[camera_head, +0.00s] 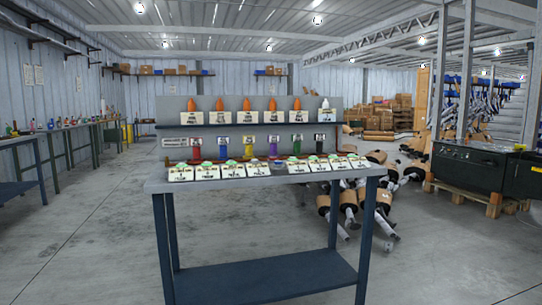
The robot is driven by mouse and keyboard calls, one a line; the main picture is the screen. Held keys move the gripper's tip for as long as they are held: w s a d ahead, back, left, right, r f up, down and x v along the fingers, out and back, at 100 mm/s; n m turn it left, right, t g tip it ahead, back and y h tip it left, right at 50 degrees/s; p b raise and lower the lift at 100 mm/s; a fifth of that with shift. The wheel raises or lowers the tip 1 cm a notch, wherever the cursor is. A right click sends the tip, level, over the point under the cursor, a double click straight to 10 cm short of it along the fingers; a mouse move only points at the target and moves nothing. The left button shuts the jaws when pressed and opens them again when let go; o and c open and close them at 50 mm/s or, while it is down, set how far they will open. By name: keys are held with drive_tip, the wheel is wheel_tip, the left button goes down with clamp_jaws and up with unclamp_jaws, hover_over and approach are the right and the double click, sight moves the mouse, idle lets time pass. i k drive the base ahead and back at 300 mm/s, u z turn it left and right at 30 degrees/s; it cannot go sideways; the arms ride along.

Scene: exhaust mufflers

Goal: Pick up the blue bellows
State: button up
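A table (168,186) with a raised back board stands in front of me in the head view. On it is a row of small coloured upright pieces with white labels. A blue piece (223,154), which looks like the blue bellows, stands second from the left in this row. It is between a red piece (196,154) and a yellow piece (249,154). It is too small for me to see its folds. My gripper is not in view.
Labelled cards with green-topped pieces (233,169) line the table's front edge. Orange cones (220,104) stand on the shelf above. The floor at left is clear.

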sight(222, 141)
drive_tip(key=z, duration=1.15)
drive_tip(key=i, duration=0.2)
drive_tip(key=u, duration=1.05)
drive_tip(key=i, duration=1.05)
drive_tip(key=u, duration=0.9)
